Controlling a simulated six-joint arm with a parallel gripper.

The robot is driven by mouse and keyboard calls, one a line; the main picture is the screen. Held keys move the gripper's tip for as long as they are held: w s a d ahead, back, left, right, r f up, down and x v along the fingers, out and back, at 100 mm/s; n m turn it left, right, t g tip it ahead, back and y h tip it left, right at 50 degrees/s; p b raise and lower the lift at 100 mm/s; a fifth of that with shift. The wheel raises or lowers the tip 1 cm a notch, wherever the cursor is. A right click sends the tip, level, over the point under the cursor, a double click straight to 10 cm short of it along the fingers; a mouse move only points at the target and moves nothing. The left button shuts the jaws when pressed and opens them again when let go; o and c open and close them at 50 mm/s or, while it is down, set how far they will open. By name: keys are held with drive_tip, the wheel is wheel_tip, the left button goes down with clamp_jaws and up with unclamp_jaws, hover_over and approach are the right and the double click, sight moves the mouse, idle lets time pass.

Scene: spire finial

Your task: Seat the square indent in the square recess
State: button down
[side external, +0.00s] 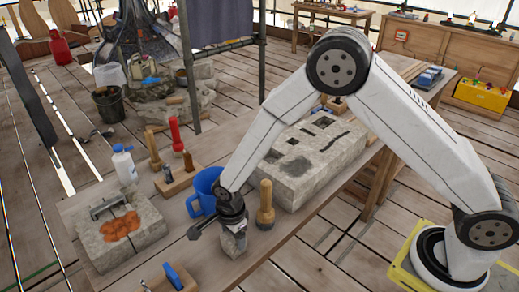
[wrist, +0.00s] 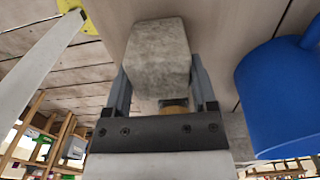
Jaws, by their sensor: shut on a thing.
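My gripper (side external: 232,222) is shut on a small grey stone block, the square indent (side external: 234,244), pointing down over the front part of the bench. In the wrist view my gripper (wrist: 160,76) has one finger on each side of the indent (wrist: 158,50). I cannot tell whether the indent touches the bench top or hangs just above it. A large pale stone block (side external: 325,165) lies on the bench behind and to the right, with several dark openings in its top. One squarish opening (side external: 322,122) is near its far end; I cannot tell which is the square recess.
A blue jug (side external: 203,188) stands close left of my gripper, also in the wrist view (wrist: 280,95). A wooden mallet (side external: 265,205) stands between my gripper and the large stone. An orange-stained stone (side external: 148,222), a white bottle (side external: 123,168) and a tool rack (side external: 178,180) are further left.

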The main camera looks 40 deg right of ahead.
drive_tip(key=shift+r, duration=0.1)
drive_tip(key=shift+r, duration=0.7)
drive_tip(key=shift+w+r, duration=0.1)
drive_tip(key=shift+r, duration=0.8)
drive_tip(key=s+d+r, duration=0.4)
drive_tip(key=s+r, duration=0.5)
drive_tip(key=s, duration=0.4)
drive_tip(key=shift+s+d+r, duration=0.15)
drive_tip(key=shift+s+r, duration=0.05)
drive_tip(key=shift+r, duration=0.1)
drive_tip(key=shift+r, duration=0.15)
